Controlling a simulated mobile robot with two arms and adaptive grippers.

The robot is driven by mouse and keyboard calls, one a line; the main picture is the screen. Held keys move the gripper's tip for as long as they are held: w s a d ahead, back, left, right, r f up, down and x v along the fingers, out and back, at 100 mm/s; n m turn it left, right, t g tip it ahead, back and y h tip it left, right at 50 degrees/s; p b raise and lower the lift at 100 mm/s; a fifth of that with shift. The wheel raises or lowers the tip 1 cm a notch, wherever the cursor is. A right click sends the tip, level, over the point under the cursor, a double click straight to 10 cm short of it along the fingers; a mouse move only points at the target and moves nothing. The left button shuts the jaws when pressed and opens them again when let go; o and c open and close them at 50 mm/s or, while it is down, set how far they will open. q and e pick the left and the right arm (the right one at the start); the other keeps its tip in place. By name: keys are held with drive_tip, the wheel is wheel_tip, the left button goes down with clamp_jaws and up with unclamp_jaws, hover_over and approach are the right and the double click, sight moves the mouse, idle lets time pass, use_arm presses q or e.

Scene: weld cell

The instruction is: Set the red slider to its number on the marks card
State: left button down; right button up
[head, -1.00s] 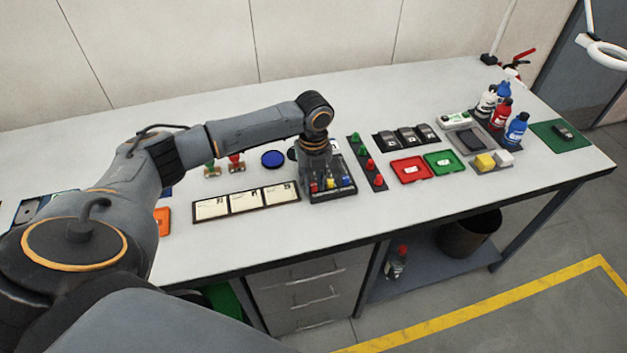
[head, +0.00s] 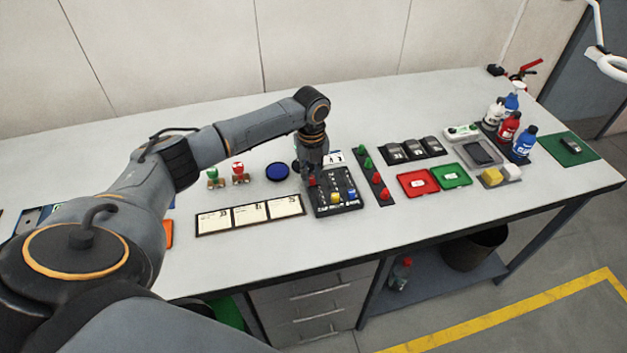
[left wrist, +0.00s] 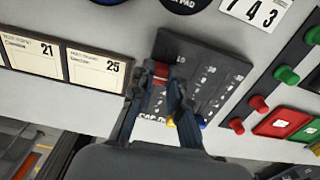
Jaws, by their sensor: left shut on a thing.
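The slider panel (head: 343,208) is a dark box on the bench with red, yellow and blue sliders in tracks. My left gripper (head: 313,174) points down over its left track. In the left wrist view the fingers (left wrist: 160,82) are shut on the red slider (left wrist: 160,70), which sits toward the far end of its track near a printed 10. The yellow slider (head: 336,196) and blue slider (head: 351,195) stand near the front end. A white card (left wrist: 255,12) behind the panel reads 7 4 3, partly cut off; I take it for the marks card. My right gripper is not in view.
A framed row of cards (head: 248,214) lies left of the panel. A dark strip with green and red knobs (head: 375,178) stands close on its right. Red (head: 417,182) and green (head: 451,176) trays lie further right. A blue disc (head: 277,172) is behind left.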

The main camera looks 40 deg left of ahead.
sight(312, 180)
use_arm(q)
drive_tip(key=shift+s+d, duration=0.25)
drive_tip(key=shift+d, duration=0.05)
drive_tip(key=c, duration=1.6)
unclamp_jaws()
drive_tip(key=shift+d+r, duration=0.1)
drive_tip(key=shift+o, duration=0.2)
wheel_tip(312, 180, up, 12)
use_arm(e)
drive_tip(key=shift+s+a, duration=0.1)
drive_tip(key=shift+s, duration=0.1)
